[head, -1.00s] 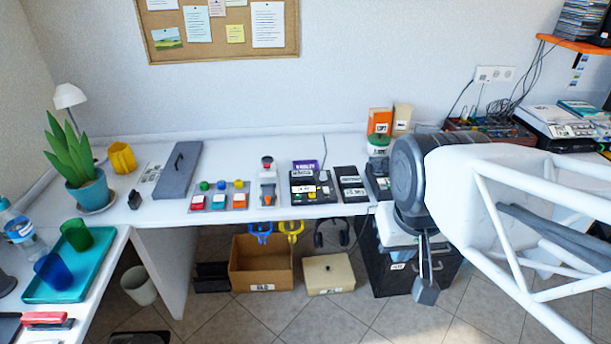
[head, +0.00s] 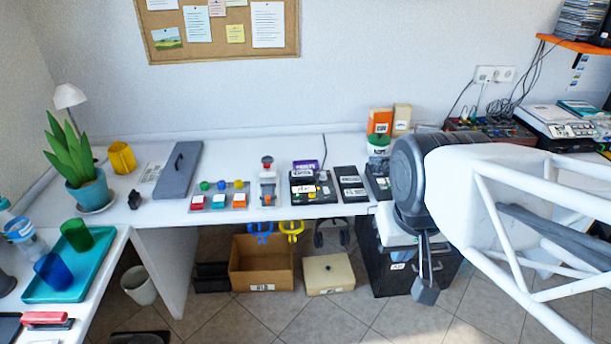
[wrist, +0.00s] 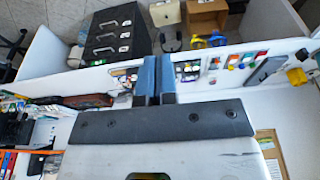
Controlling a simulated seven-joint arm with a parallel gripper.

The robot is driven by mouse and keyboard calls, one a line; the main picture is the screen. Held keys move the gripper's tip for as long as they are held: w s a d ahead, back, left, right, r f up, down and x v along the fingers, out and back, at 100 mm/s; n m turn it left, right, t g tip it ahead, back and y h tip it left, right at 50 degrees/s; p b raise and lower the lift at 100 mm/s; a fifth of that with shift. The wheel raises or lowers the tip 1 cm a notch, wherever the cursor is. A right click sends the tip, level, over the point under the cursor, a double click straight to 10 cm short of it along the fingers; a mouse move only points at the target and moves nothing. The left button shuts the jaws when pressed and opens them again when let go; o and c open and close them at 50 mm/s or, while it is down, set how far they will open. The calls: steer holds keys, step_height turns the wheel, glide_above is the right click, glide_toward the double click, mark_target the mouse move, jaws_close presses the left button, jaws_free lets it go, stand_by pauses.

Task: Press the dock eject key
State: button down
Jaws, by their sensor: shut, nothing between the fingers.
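Several dark devices with white labels stand on the long white desk. They are a box with colored keys (head: 310,188), a flat black unit (head: 350,186) and another dark unit (head: 378,178), partly hidden by my arm. The labels are too small to read, so I cannot tell which one is the dock or where its eject key is. My gripper (head: 425,291) hangs in front of the desk edge, to the right of these devices and touching none. In the wrist view its two blue-grey fingers (wrist: 156,62) are shut and empty, with a dark keyed device (wrist: 188,72) beside them.
A panel of colored buttons (head: 219,198) and a grey lever unit (head: 267,184) stand further left. A green-and-white round item (head: 378,146) and an orange box (head: 380,121) stand behind. A black drawer cabinet (head: 390,268), a cardboard box (head: 262,268) and a cream box (head: 329,274) sit below.

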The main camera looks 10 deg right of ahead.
steer(key=shift+w, duration=0.15)
steer(key=m+t+y, duration=0.4)
steer(key=m+y, duration=0.2)
steer(key=m, duration=1.2)
glide_above(312, 195)
step_height(312, 195, down, 24)
steer(key=shift+w+f+m, duration=0.15)
steer(key=shift+f+m, duration=0.1)
steer(key=shift+m, duration=0.05)
steer(key=shift+f, duration=0.1)
steer(key=shift+f, duration=4.25)
